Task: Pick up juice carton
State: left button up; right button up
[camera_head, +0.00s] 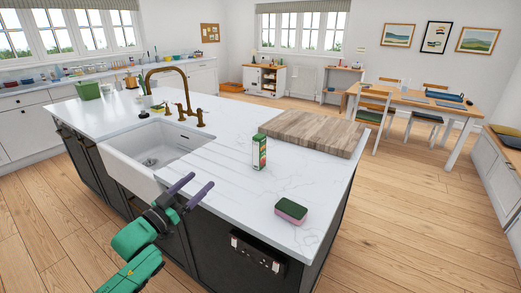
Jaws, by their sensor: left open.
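The juice carton (259,152) stands upright on the white marble island top (222,183), just in front of the wooden board. It is a small white and green box. My left gripper (194,187) comes in from the lower left, with its two purple fingers apart and nothing between them. It is over the island's front edge, to the left of and nearer than the carton, and apart from it. My right gripper is not in view.
A pink and green sponge (291,211) lies right of my gripper. A wooden board (312,132) lies behind the carton. A white sink (155,150) with a brass tap (185,85) is at left. Marble around the carton's front is clear.

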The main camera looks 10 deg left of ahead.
aim_at(259, 140)
jog(key=i+l, duration=0.25)
jog(key=i, duration=0.2)
jog(key=i+l, duration=0.2)
jog(key=i, duration=0.25)
